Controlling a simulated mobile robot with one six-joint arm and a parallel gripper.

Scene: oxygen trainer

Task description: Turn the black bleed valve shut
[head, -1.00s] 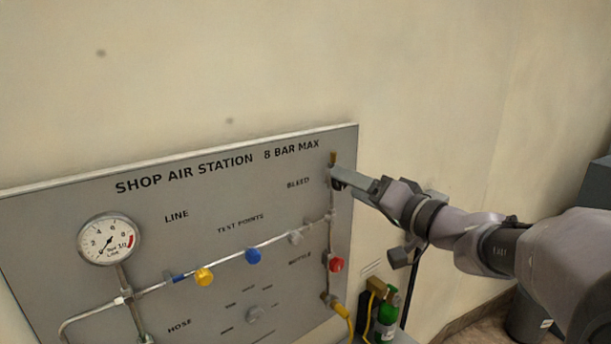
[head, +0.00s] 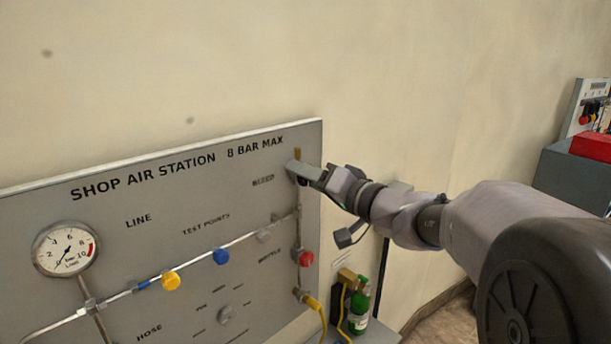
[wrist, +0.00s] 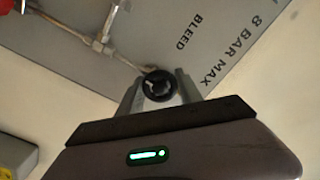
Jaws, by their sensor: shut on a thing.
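The black bleed valve knob (wrist: 159,85) sits between my gripper's two fingers in the wrist view, near the word BLEED on the grey panel (wrist: 120,22). My gripper (head: 300,172) is shut on the knob at the upper right of the panel in the head view. There the fingers hide most of the knob. A brass fitting (head: 298,154) shows just above the fingers.
A green bottle (head: 359,306) stands below my arm. A red box (head: 593,146) is at far right.

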